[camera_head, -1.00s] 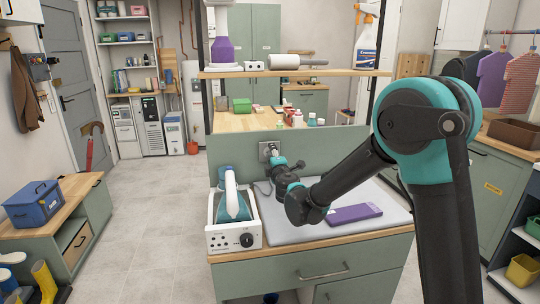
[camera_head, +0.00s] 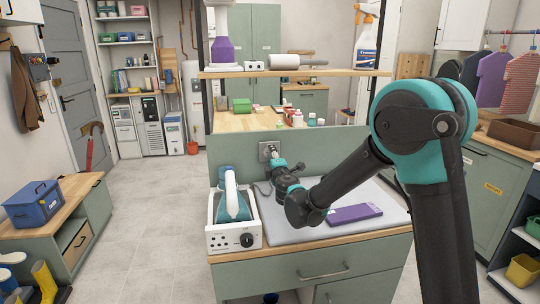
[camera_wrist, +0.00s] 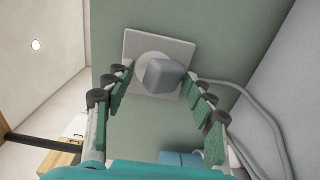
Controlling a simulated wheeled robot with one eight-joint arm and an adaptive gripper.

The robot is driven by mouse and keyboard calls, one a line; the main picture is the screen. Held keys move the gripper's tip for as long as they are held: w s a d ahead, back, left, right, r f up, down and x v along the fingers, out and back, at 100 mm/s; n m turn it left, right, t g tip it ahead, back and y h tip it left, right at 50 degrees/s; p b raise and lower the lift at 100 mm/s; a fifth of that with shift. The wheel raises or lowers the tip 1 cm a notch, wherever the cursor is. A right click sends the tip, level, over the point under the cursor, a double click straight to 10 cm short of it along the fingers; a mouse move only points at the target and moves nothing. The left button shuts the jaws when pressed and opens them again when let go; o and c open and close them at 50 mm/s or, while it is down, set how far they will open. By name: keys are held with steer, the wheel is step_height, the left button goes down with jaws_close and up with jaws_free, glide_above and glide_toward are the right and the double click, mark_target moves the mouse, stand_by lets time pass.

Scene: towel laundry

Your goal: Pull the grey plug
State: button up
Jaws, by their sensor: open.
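The grey plug (camera_wrist: 167,77) sits in a square wall socket (camera_wrist: 133,44) on the green panel, and its grey cord (camera_wrist: 262,120) runs off to the right and down in the wrist view. My gripper (camera_wrist: 166,82) is open, with one finger on each side of the plug and gaps between them and it. In the head view, my gripper (camera_head: 275,160) is just in front of the socket (camera_head: 264,147), and the plug is mostly hidden there.
An iron (camera_head: 234,200) stands on its white base (camera_head: 233,240) to the left on the counter. A purple folded item (camera_head: 354,213) lies on the grey board (camera_head: 385,222) under my arm. A wooden shelf (camera_head: 340,73) with bottles is above the panel.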

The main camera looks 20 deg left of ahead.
steer(key=shift+f, duration=0.15)
jaws_close()
stand_by(0.4)
steer(key=shift+s, duration=0.1)
steer(key=shift+v, duration=2.9)
steer(key=shift+o, duration=1.1)
jaws_free()
